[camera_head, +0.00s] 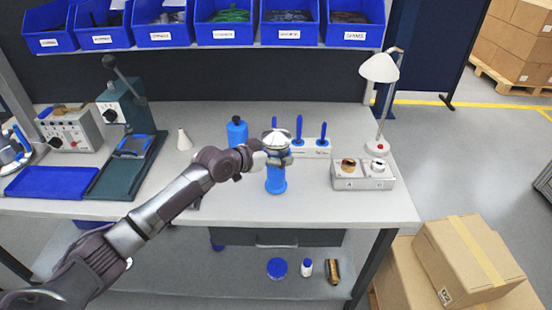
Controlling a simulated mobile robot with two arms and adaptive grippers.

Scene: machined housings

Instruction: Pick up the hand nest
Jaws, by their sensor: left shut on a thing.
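My left gripper (277,151) reaches across the workbench from the left and is shut around the upper part of a blue upright piece, which I take to be the hand nest (276,181). The blue piece stands upright below the fingers. A pale, rounded metal top (276,137) shows above the grip; I cannot tell whether it is part of the piece. The fingers hide the middle. I cannot tell whether the base touches the bench. My right gripper is not in view.
Behind it are a blue bottle (237,131) and a white rack (309,153) with blue-handled tools. A grey two-place fixture (362,181) and a white lamp (380,68) stand to the right. A dark press (125,108) stands left. The bench (340,211) is clear in front.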

